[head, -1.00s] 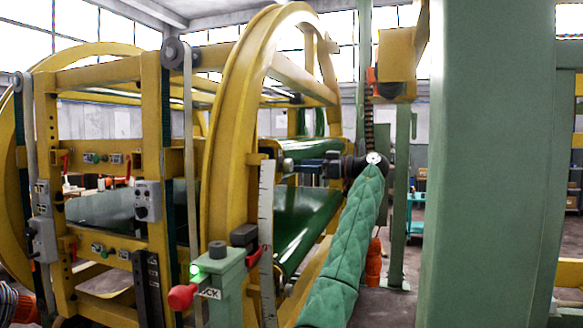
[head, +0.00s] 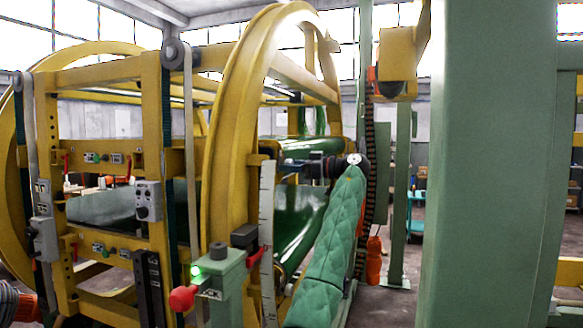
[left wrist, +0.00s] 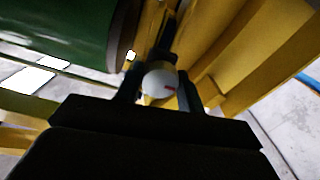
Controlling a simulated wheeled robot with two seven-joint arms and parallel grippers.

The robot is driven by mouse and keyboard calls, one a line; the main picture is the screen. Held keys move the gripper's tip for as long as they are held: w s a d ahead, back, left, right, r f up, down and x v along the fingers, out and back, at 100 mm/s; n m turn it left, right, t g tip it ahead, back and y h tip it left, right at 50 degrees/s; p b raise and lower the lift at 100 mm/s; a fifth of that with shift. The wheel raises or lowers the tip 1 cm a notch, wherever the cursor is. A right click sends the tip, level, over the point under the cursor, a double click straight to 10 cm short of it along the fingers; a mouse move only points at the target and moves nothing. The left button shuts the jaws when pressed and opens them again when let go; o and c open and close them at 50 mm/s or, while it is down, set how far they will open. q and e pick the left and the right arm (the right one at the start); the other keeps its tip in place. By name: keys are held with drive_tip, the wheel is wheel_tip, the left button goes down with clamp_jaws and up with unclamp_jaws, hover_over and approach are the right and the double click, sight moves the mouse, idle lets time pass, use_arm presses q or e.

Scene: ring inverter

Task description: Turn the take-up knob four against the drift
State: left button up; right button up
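In the left wrist view, a pale round knob (left wrist: 158,84) with a small red mark faces the camera. A dark shaft and yellow frame beams lie behind it. My left gripper (left wrist: 160,76) has its two dark fingers apart, one on each side of the knob; I cannot tell whether they touch it. In the head view, my left gripper (head: 290,166) reaches leftward from my green-sleeved arm, beside the big yellow ring (head: 228,150). The knob is not clearly visible there. My right gripper is not in view.
A green post (head: 222,272) with a lit green lamp and red handle stands in front of the ring. Green rollers (head: 300,220) lie behind my gripper. A yellow frame with control boxes (head: 148,200) is at left. A wide green column (head: 490,170) fills the right.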

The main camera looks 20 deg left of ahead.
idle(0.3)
